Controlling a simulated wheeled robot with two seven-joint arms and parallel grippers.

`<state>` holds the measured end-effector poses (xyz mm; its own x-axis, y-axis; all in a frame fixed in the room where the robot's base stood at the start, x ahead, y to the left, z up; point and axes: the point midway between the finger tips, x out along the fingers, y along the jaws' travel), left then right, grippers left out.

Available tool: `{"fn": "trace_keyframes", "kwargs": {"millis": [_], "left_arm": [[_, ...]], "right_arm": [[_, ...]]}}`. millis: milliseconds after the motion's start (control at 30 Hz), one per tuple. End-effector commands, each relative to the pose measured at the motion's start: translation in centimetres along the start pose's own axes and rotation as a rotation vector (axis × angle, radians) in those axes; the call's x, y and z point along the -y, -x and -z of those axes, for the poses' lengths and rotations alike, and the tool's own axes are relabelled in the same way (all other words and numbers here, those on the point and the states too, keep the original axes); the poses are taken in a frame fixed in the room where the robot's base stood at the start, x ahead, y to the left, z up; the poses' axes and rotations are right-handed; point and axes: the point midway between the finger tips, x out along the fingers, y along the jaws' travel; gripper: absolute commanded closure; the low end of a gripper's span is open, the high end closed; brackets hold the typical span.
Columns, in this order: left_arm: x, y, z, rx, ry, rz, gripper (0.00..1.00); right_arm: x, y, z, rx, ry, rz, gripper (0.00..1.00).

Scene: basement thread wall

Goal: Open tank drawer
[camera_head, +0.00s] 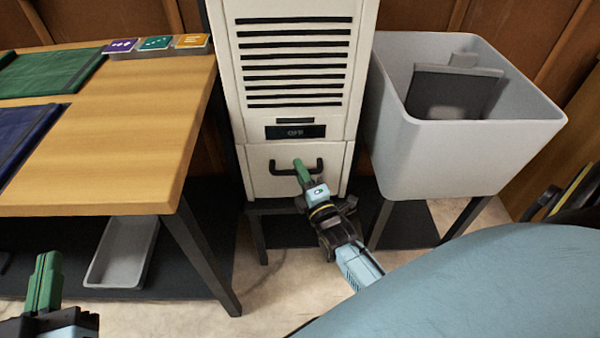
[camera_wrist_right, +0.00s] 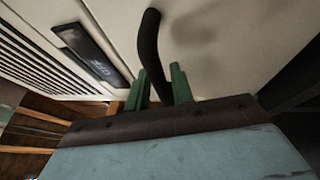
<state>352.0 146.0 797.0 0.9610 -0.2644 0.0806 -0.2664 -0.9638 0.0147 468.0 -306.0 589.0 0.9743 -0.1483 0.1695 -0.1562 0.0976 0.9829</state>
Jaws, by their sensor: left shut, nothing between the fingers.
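The tank drawer (camera_head: 262,180) is the pale lower front of the tall white machine and looks flush with the body above it. Its black bar handle (camera_head: 281,172) runs across its upper middle. My right gripper (camera_head: 301,170) reaches up to the middle of the handle, its green fingers tilted. My left gripper (camera_head: 44,270) is shut and empty at the lower left, well away from the machine.
A wooden table (camera_head: 150,120) stands at left, with a grey tray (camera_head: 122,252) below it. A grey basin (camera_head: 470,150) on legs is right of the machine. The machine has black vents and a dark display (camera_head: 296,132). Some floor shows in front.

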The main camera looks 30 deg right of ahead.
Motion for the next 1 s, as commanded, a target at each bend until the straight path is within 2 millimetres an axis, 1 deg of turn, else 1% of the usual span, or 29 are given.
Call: {"fn": "trace_keyframes", "kwargs": {"millis": [133,367,400,567,867,967,1000], "left_arm": [[-0.1,-0.03,0.49,-0.031,0.001,-0.002,1.0],[-0.11,-0.03,0.57,-0.034,0.001,-0.003,1.0],[-0.11,-0.03,0.56,-0.034,0.001,-0.002,1.0],[-0.11,-0.03,0.54,-0.033,0.001,-0.002,1.0],[-0.11,-0.03,0.52,-0.031,0.001,-0.002,1.0],[-0.1,-0.04,0.46,-0.021,0.001,-0.002,1.0],[-0.01,-0.03,0.15,-0.001,0.0,0.0,1.0]], "right_arm": [[0.01,-0.41,0.01,0.0,0.0,0.0,0.77],[-0.02,-0.44,0.0,0.0,0.0,0.001,0.77],[-0.02,-0.43,0.0,0.0,0.0,0.0,0.79],[-0.01,-0.42,-0.01,0.0,0.0,0.0,1.0],[-0.02,-0.38,0.03,-0.001,0.0,0.0,1.0],[-0.08,-0.23,0.36,-0.005,0.0,0.001,1.0],[-0.13,-0.12,0.63,-0.009,-0.001,0.0,1.0]]}}
